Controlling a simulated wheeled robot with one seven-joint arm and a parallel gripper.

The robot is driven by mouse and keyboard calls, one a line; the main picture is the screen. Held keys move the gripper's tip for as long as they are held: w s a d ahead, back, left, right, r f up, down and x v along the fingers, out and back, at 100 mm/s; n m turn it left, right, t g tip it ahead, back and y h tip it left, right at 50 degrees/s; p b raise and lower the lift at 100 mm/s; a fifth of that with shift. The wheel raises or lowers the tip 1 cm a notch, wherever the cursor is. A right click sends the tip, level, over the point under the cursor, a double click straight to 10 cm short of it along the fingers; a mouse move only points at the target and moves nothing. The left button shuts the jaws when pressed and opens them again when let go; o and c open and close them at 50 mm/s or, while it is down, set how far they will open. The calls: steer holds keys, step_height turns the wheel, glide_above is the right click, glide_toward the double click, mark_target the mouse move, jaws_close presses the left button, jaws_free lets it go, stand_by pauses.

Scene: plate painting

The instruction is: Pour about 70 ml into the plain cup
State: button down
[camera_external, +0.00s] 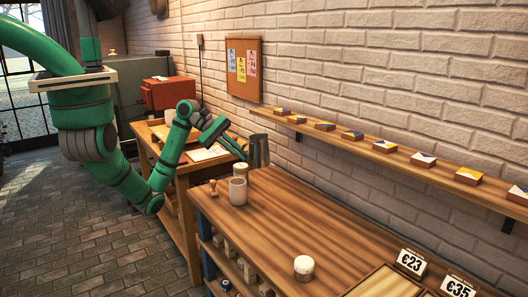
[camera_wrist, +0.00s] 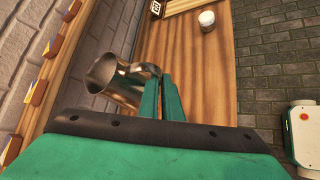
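A plain grey-beige cup (camera_external: 238,191) stands upright near the far left end of the wooden table (camera_external: 290,215). I cannot make out its inside. A dark metal jug (camera_external: 260,151) is in the air behind the cup, near the brick wall. In the wrist view the shiny jug (camera_wrist: 112,78) is left of the green fingers, with its handle at them. My gripper (camera_external: 242,149) is shut on that handle, and its fingers (camera_wrist: 161,98) show close together in the wrist view. The jug is apart from the cup. Its contents are hidden.
A pale-lidded jar (camera_external: 241,171) stands just behind the cup, and a small wooden stamp (camera_external: 213,188) is left of it. A white-topped jar (camera_external: 304,267) stands toward the front. A wall shelf (camera_external: 385,155) with coloured boxes runs above. The table's middle is clear.

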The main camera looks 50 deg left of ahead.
steer(key=s+a+f, duration=0.4)
steer(key=s+a, duration=0.1)
steer(key=s, duration=0.3)
steer(key=s+a+f, duration=0.3)
steer(key=s+a, duration=0.1)
steer(key=s, duration=0.5)
step_height(320, 180, down, 13)
steer(key=shift+w+r+n, duration=0.15)
steer(key=shift+w+n, duration=0.15)
stand_by(0.3)
steer(key=shift+w+a+r, duration=0.1)
steer(key=w+a+r+n+g+h, duration=0.1)
steer(key=w+r+n+g, duration=0.5)
steer(key=w+r+g, duration=0.3)
step_height(320, 180, up, 4)
steer(key=shift+w+a+r+h+b, duration=0.15)
steer(key=shift+a+r+h+b, duration=0.05)
steer(key=shift+a+h+b, duration=0.15)
stand_by(0.9)
